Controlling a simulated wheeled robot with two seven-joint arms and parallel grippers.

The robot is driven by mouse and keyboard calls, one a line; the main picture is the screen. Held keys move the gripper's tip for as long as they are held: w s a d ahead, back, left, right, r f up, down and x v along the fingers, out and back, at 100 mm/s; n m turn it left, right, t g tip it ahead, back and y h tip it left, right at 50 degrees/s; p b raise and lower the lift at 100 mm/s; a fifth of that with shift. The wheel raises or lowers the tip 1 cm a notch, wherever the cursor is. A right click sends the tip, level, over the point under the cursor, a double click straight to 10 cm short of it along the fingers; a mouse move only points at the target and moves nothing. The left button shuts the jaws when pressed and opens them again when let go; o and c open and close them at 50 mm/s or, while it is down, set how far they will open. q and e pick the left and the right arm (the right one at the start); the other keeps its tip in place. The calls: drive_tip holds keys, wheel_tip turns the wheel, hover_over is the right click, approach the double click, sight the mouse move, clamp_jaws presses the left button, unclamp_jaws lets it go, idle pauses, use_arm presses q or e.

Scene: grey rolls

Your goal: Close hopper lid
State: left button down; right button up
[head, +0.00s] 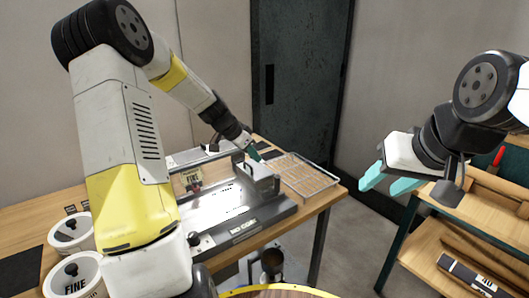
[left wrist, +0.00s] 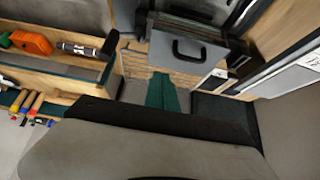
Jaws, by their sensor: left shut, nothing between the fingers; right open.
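The hopper (head: 262,184) is a small grey box on the flat, shiny machine (head: 225,207) on the wooden table. In the left wrist view, a grey panel with a dark handle (left wrist: 188,49), apparently the hopper lid, shows beyond my fingers; I cannot tell how far open it stands. My left gripper (head: 254,155) is shut and empty, just above and behind the hopper; its teal fingers also show in the left wrist view (left wrist: 162,92), apart from the handle. My right gripper (head: 386,182) is open and empty, in the air right of the table.
A wire rack (head: 304,176) lies right of the hopper. Two white tubs (head: 70,232) (head: 75,277) are at the left, partly behind my left arm. A wooden shelf unit (head: 450,240) stands at the right, with floor between.

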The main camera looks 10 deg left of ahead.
use_arm(q)
drive_tip(key=shift+s+a+f, duration=0.45)
drive_tip(key=shift+s+f, duration=0.05)
drive_tip(key=shift+f, duration=0.6)
drive_tip(key=shift+s+a+f, duration=0.45)
drive_tip(key=shift+a+f, duration=0.05)
drive_tip(key=shift+f, duration=0.65)
drive_tip(key=shift+s+a+f, duration=0.45)
drive_tip(key=shift+s+f, duration=0.05)
drive_tip(key=shift+f, duration=0.6)
drive_tip(key=shift+s+f, duration=0.1)
drive_tip(key=shift+f, duration=0.05)
